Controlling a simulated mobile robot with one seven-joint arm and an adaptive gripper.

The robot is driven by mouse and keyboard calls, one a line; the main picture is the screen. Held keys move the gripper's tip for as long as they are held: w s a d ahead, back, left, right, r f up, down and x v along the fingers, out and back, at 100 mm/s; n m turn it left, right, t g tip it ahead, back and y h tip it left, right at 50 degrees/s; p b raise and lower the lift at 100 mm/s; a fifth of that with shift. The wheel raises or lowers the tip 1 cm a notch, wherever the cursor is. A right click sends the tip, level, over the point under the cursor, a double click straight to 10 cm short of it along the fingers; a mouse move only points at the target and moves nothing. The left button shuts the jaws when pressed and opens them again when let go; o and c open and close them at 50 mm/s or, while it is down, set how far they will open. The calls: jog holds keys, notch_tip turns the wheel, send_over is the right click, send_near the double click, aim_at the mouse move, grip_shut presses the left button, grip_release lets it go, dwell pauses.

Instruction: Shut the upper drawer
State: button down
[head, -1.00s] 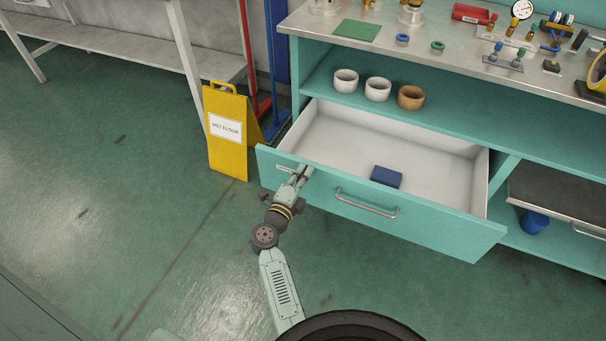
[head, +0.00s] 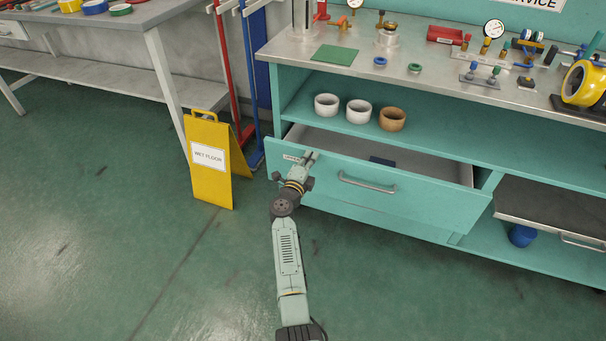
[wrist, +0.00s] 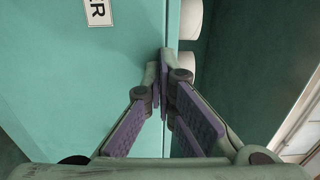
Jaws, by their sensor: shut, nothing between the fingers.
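The upper drawer (head: 430,206) is a teal front with a metal bar handle (head: 367,183), under the workbench. It stands partly open; a strip of its pale inside shows, with part of a dark blue block (head: 382,161) in it. My gripper (head: 311,157) is at the top edge of the drawer front, left of the handle and beside the label. In the wrist view my gripper (wrist: 162,66) is shut and empty, its fingertips at the edge of the teal front (wrist: 90,90). I cannot tell whether they touch it.
Two white rings and a tan ring (head: 392,119) stand on the shelf above the drawer. A yellow wet floor sign (head: 209,165) stands left of the bench. A lower grey tray (head: 550,210) and a blue cup (head: 522,236) are at right. The floor in front is clear.

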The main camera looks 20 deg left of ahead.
jog(key=w+b, duration=0.4)
jog(key=w, duration=0.7)
jog(key=shift+r+b, duration=0.2)
jog(key=shift+b, duration=0.15)
jog(key=shift+r, duration=0.1)
